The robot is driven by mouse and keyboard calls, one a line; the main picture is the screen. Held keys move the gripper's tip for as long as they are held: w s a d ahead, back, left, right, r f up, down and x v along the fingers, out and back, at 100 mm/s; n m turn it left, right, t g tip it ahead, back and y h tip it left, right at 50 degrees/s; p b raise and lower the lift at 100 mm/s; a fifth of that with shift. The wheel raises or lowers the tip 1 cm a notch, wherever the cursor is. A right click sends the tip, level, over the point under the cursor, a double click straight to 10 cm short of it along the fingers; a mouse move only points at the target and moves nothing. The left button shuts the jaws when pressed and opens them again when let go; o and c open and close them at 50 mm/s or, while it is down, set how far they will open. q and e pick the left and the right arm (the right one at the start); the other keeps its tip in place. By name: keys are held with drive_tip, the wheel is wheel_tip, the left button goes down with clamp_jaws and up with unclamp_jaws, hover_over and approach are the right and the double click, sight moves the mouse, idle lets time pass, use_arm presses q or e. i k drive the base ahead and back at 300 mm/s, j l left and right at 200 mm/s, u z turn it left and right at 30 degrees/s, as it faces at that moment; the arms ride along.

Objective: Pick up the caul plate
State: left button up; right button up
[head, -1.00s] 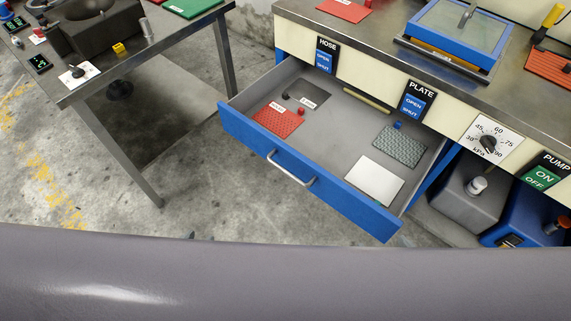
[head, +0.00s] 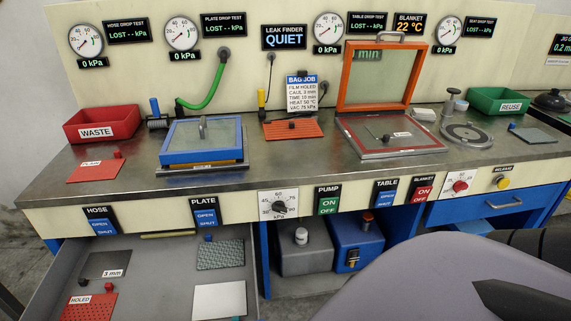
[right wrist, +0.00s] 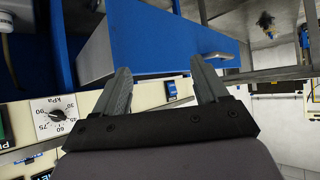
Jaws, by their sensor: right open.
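A dark flat plate labelled "3 mm" (head: 98,268), with a small dark knob, lies at the left of the open drawer (head: 150,285) in the head view; it looks like the caul plate. A red sheet labelled "HOLED" (head: 92,309) lies in front of it, partly cut off by the picture edge. My left gripper is in neither view.
The drawer also holds a grey textured sheet (head: 221,254) and a white sheet (head: 219,301). On the bench stand a blue-framed glass plate (head: 201,158), a red waste bin (head: 101,125) and an orange-framed open lid (head: 345,72). My arm covers the lower right.

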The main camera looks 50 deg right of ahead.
sight(384, 131)
drive_tip(key=z, duration=2.15)
drive_tip(key=i+l, duration=0.55)
drive_tip(key=k+l+z, duration=0.05)
drive_tip(key=l, duration=0.1)
